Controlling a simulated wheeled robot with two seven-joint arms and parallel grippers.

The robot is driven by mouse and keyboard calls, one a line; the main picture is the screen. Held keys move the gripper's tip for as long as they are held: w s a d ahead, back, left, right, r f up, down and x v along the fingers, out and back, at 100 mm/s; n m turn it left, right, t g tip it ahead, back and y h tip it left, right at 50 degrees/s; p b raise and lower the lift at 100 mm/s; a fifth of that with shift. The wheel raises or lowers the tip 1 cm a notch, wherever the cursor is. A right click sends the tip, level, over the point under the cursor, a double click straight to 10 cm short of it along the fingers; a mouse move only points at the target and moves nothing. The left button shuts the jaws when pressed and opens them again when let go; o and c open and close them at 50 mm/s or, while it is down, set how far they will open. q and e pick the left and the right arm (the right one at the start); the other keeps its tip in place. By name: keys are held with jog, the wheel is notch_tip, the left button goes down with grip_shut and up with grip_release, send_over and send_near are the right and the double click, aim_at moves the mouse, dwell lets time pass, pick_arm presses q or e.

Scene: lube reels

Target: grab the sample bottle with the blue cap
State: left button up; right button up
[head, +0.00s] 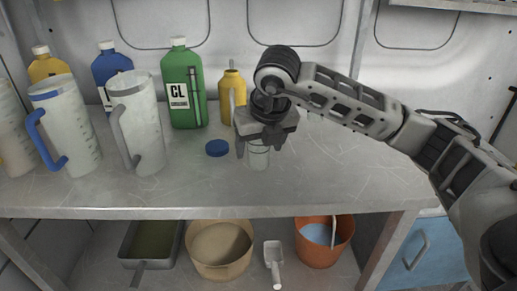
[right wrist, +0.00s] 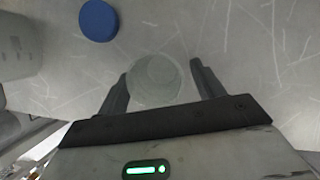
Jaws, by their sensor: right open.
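A small clear sample bottle (head: 257,157) with faint marks stands upright on the counter, partly hidden by my right gripper (head: 259,148). A blue cap (head: 217,148) lies flat on the counter just left of it, apart from the bottle. In the right wrist view, the bottle (right wrist: 156,82) shows from above as a pale round shape without a blue top, and the blue cap (right wrist: 99,20) lies at upper left. My right gripper (right wrist: 159,70) is open, with one finger on either side of the bottle; contact cannot be made out. My left gripper is out of view.
A green bottle (head: 183,90), a small yellow bottle (head: 232,92) and a blue bottle (head: 110,70) stand behind. Clear jugs (head: 138,125) stand at left. The counter right of the bottle is clear. Tubs (head: 220,262) sit on the lower shelf.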

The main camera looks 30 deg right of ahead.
jog(key=shift+x, duration=1.15)
jog(key=c, duration=1)
jog(key=shift+c, duration=0.2)
jog(key=shift+r, duration=0.1)
